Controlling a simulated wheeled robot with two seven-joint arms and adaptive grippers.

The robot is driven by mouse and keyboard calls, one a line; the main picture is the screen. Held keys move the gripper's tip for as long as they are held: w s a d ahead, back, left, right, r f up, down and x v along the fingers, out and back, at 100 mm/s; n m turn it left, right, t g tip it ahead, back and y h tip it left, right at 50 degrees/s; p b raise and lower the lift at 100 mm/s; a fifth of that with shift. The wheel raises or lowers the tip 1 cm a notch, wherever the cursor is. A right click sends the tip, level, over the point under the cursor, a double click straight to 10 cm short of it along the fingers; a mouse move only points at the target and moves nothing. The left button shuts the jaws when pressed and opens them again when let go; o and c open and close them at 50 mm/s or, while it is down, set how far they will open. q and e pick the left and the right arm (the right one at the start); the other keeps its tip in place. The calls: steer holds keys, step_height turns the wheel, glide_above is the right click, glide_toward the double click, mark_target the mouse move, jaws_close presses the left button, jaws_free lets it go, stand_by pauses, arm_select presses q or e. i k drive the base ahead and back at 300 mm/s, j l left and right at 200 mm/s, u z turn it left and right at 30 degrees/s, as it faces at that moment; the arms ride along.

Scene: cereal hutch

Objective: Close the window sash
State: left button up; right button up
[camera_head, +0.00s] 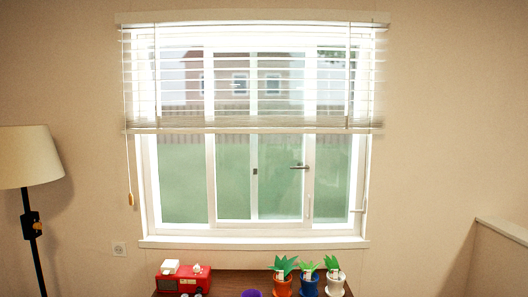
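A white-framed window (212,180) fills the middle of the head view, with fence and greenery behind the glass. Upright white bars divide it into several panes. A dark lever handle (299,167) shows right of centre, and a small dark latch (255,171) sits on a middle bar. A pale handle-like part (359,209) is at the lower right of the frame. I cannot tell for certain which sash is open or how far. Neither of my grippers is in view.
A slatted blind (250,123) covers the window's upper half; its cord with a wooden pull (131,199) hangs left. Below stands a brown surface (228,281) with a red device (184,280) and potted plants (308,285). A lamp (27,158) is left, a low wall (502,262) right.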

mark_target(306, 222)
steer(key=i+l+u, duration=0.3)
steer(key=i+l, duration=0.4)
steer(key=i, duration=0.15)
